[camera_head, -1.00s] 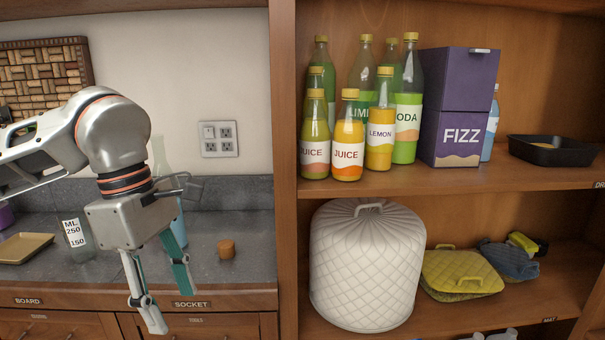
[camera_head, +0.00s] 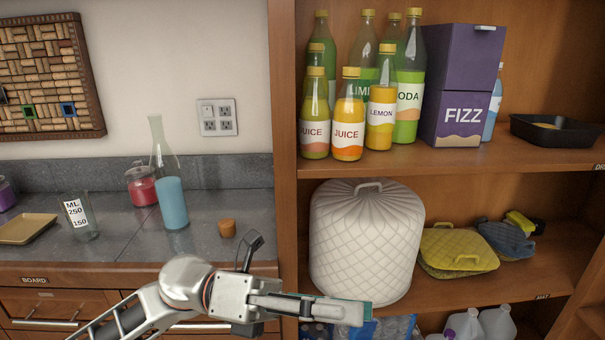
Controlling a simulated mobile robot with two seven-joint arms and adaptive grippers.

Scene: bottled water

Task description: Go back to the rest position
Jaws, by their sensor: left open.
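My left gripper (camera_head: 335,309) is low in the head view, in front of the lower shelf's left end. Its fingers point right, one seen nearly behind the other with a teal pad showing. It is open and holds nothing that I can see. The arm comes in from the bottom left, below the counter's edge. My right gripper is not in view.
A flask of blue liquid (camera_head: 172,203), a cork (camera_head: 227,228) and a glass beaker (camera_head: 80,216) stand on the counter (camera_head: 130,245). Bottles and a purple FIZZ box (camera_head: 459,125) fill the upper shelf. A white quilted cover (camera_head: 365,240) sits below, with jugs (camera_head: 497,322) lower still.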

